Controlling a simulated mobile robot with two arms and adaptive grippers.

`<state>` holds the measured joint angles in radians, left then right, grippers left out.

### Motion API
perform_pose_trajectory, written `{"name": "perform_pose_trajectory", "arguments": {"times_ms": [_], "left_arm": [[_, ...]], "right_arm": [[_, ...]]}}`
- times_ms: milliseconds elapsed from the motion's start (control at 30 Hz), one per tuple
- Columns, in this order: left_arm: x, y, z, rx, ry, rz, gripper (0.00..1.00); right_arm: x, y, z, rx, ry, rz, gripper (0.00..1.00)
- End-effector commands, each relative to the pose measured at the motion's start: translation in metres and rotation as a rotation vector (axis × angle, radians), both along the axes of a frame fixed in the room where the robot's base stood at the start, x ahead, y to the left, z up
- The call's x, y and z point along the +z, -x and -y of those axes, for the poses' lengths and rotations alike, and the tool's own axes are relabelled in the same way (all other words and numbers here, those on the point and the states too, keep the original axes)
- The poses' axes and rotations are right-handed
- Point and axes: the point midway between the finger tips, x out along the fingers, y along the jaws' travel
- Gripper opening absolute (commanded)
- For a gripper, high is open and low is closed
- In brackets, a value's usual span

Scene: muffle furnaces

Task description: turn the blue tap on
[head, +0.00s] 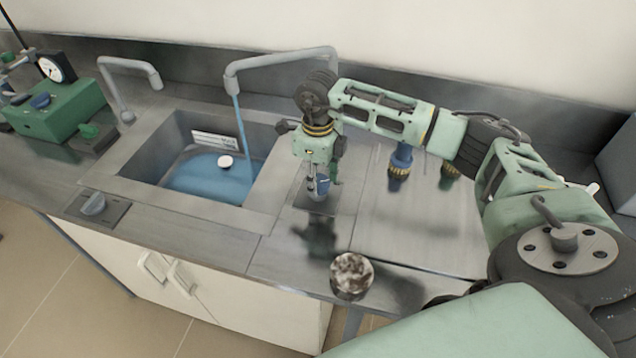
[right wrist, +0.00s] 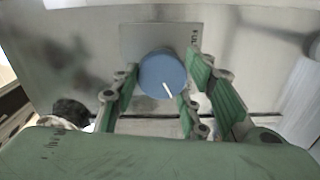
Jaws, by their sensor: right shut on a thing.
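The blue tap knob (right wrist: 162,74) sits on a metal plate (right wrist: 138,38) in the right wrist view, between the two green fingers of my right gripper (right wrist: 165,98). Its white mark points down and slightly right, and part of the word FULL shows on the plate. In the head view my right gripper (head: 318,188) points down at the counter right of the sink, shut on the knob, which it mostly covers. A blue stream of water (head: 241,125) runs from the right-hand grey spout (head: 280,60) into the sink (head: 150,150). My left gripper is out of view.
Another grey spout (head: 130,68) and a grey knob (head: 94,204) are on the left. A green box with a dial (head: 58,112) stands far left. Blue and yellow fittings (head: 400,165) stand behind my right arm. A speckled round object (head: 351,275) is at the front edge.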

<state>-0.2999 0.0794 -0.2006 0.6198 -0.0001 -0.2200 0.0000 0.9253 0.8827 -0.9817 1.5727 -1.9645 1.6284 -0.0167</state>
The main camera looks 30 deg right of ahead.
Motion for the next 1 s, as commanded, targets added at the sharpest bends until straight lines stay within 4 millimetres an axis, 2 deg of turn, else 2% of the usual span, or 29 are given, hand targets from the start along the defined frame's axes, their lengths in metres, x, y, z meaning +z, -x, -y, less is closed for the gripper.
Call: {"name": "perform_pose_trajectory", "arguments": {"times_ms": [33, 300, 867, 900, 1000], "left_arm": [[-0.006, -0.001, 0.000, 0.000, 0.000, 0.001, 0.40], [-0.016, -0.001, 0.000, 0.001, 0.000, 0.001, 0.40], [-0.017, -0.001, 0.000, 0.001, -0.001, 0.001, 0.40], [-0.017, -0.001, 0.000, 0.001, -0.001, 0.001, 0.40], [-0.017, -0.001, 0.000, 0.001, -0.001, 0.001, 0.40]], "right_arm": [[-0.003, 0.001, -0.003, 0.031, -0.005, -0.001, 0.14], [-0.002, 0.002, -0.003, 0.145, -0.005, -0.003, 0.14], [-0.001, 0.002, -0.003, 0.177, -0.007, -0.006, 0.14], [-0.001, 0.002, -0.003, 0.176, -0.007, -0.006, 0.44], [-0.001, 0.002, -0.003, 0.176, -0.006, -0.004, 0.53]]}}
